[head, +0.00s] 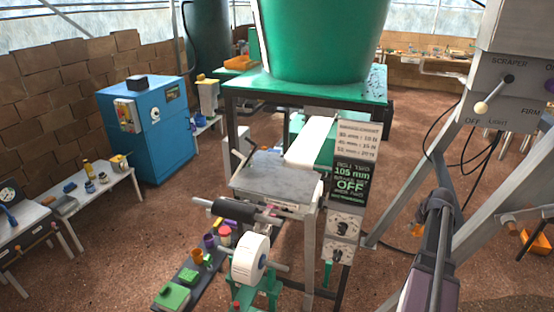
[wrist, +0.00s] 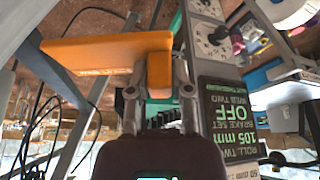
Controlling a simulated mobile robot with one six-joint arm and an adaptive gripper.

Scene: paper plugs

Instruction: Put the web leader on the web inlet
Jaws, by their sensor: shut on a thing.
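An orange flat piece with small lettering (wrist: 95,55), which looks like the web leader, is between the fingers of my gripper (wrist: 158,88) in the wrist view. My gripper is shut on its thicker end, and the flat part sticks out to the left. In the head view my arm rises at the lower right; the fingers and held piece cannot be made out there. The machine has a grey table (head: 272,172) with a white paper strip (head: 312,140) running up behind it. I cannot tell which part is the web inlet.
A white paper roll (head: 250,260) and a dark roller (head: 232,209) stand before the machine. A dark sign panel reading OFF (head: 350,180) stands at its right; it also shows in the wrist view (wrist: 230,120). Grey frame legs and black cables are at the right.

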